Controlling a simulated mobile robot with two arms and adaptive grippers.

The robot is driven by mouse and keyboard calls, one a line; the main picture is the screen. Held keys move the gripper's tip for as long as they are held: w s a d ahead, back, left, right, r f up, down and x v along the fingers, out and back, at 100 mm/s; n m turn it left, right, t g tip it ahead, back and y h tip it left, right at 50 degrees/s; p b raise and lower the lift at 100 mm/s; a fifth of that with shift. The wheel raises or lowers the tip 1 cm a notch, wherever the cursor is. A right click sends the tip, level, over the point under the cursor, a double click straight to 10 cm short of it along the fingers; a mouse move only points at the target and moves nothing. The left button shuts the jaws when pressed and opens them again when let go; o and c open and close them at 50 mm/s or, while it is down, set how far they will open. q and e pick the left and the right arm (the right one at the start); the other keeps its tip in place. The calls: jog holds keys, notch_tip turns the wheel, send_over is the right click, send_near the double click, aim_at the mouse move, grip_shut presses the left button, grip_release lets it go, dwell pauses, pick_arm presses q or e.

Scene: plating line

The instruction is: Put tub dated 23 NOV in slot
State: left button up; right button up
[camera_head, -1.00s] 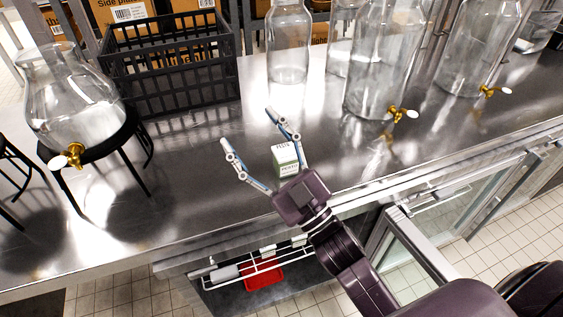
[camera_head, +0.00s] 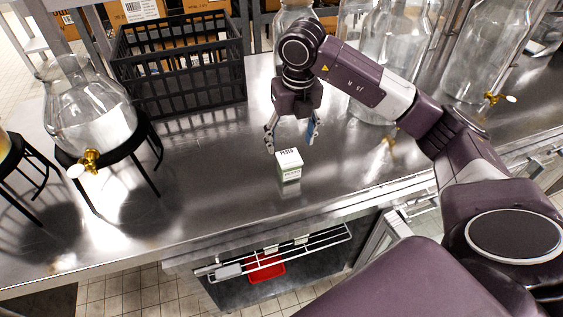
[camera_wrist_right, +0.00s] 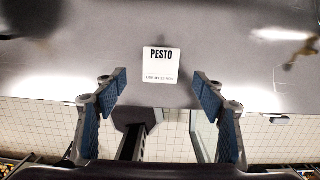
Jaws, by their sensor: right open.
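A small white and pale green tub (camera_head: 289,166) stands upright on the steel counter. Its lid reads PESTO in the right wrist view (camera_wrist_right: 161,66), above a small line that seems to read "use by 23 NOV". My right gripper (camera_head: 291,138) points down just behind the tub, open and empty. In the right wrist view its fingers (camera_wrist_right: 160,84) are spread wide, with the tub beyond them and between their lines. I cannot tell which place is the slot. My left gripper is not in view.
A black crate (camera_head: 178,105) with items inside stands at the back left. A glass dispenser (camera_head: 88,105) on a black stand is at the left, and more glass jars (camera_head: 487,55) stand behind at the right. Below the counter edge are a wire rack (camera_head: 320,248) and a red container (camera_head: 265,268).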

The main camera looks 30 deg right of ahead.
aim_at(289, 157)
jog(key=shift+d+f, duration=0.15)
jog(key=shift+d, duration=0.2)
jog(key=f+p, duration=0.1)
jog(key=f, duration=0.1)
jog(key=f+p, duration=0.1)
jog(key=f, duration=0.1)
jog(key=f+p, duration=0.1)
jog(key=f, duration=0.1)
jog(key=shift+w+a+f, duration=0.15)
jog(key=shift+w+a, duration=0.05)
jog(key=shift+w, duration=0.1)
jog(key=shift+w+f, duration=0.1)
jog(key=shift+f, duration=0.4)
jog(key=c, duration=1.5)
jog(key=shift+r, duration=0.15)
jog(key=shift+c, duration=0.2)
